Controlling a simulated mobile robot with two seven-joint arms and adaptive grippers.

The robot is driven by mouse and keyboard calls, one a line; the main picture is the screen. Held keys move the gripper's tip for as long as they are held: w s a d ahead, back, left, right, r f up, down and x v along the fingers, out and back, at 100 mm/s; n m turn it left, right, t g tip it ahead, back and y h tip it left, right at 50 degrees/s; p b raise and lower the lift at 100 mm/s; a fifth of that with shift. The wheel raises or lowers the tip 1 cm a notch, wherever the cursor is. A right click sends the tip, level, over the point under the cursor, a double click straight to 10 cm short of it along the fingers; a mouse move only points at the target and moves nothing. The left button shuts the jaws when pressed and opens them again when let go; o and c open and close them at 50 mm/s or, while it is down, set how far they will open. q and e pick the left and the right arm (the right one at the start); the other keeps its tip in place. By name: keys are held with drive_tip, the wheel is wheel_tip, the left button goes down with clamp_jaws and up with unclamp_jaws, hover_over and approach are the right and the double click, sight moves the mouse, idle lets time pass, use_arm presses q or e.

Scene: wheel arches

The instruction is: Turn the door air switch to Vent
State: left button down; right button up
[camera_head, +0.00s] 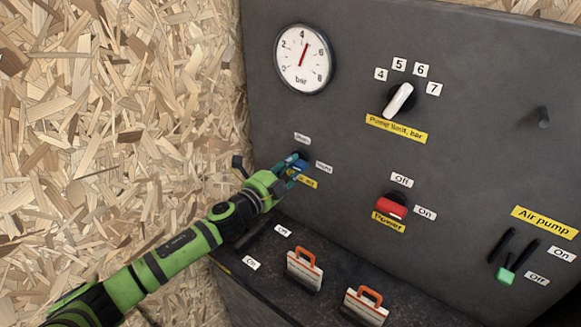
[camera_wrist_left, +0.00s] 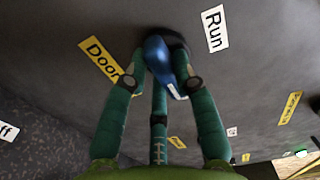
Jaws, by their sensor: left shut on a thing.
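The door air switch is a blue knob (camera_head: 297,166) on the grey panel, mostly covered by my fingers in the head view. The left wrist view shows the blue knob (camera_wrist_left: 157,58) between the green fingers, with a white mark on its near end. I cannot tell which position it points to. A small white label (camera_head: 302,138) sits above it, too small to read. The Run label (camera_head: 324,167) is to its right and also shows in the left wrist view (camera_wrist_left: 214,29). My left gripper (camera_head: 292,169) is shut on the knob. My right gripper is out of view.
A pressure gauge (camera_head: 303,60) and a white pump limit knob (camera_head: 399,99) sit above. A red knob (camera_head: 391,207) is to the right, the green-tipped Air pump lever (camera_head: 506,275) farther right. Two orange-handled switches (camera_head: 305,269) (camera_head: 366,305) stand below. A chipboard wall (camera_head: 110,110) is at left.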

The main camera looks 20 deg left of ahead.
use_arm(q)
drive_tip(key=shift+m, duration=0.4)
drive_tip(key=c, duration=1)
unclamp_jaws()
drive_tip(key=v, duration=1.2)
